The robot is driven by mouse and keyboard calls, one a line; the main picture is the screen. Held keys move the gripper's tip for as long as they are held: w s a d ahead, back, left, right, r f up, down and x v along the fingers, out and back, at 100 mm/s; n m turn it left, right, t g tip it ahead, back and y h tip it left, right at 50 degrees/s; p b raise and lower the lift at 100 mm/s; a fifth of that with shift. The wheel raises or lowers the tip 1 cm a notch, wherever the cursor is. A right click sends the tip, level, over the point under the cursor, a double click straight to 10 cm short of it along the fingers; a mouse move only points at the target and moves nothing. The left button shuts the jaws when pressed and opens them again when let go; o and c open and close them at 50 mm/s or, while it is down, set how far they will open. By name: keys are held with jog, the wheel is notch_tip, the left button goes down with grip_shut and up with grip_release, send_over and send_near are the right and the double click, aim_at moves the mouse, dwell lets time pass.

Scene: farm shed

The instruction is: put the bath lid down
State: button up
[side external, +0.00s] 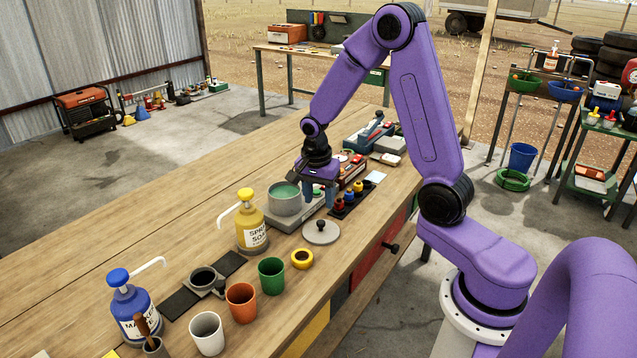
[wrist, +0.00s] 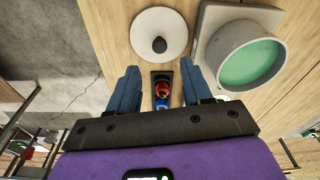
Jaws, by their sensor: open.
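The bath lid (side external: 321,232) is a pale grey disc with a black knob, lying knob up on the wooden bench in front of the bath. It also shows at the top of the wrist view (wrist: 174,24), apart from the fingers. The bath (side external: 286,203) is a grey round pot on a square base; its green liquid is uncovered, and it shows at upper right in the wrist view (wrist: 207,72). My gripper (side external: 320,200) is open and empty, with blue fingers pointing down beside the bath; its fingertips also show in the wrist view (wrist: 160,68).
A black rack of small coloured pieces (side external: 354,199) stands right of my gripper, and shows between the fingers in the wrist view. A yellow ring (side external: 302,259), a green cup (side external: 271,276) and a yellow pump bottle (side external: 250,224) stand nearby. The bench's front edge is close to the lid.

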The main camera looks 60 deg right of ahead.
jog(key=s+a+r+n+y, duration=0.1)
jog(key=s+a+r+n, duration=0.8)
jog(key=a+n, duration=0.4)
jog(key=s+a+n, duration=0.1)
jog(key=s+n, duration=1.4)
jog(key=s, duration=0.2)
jog(key=shift+a+r+y, duration=0.15)
jog(key=shift+a+y, duration=0.2)
jog(key=shift+y, duration=0.05)
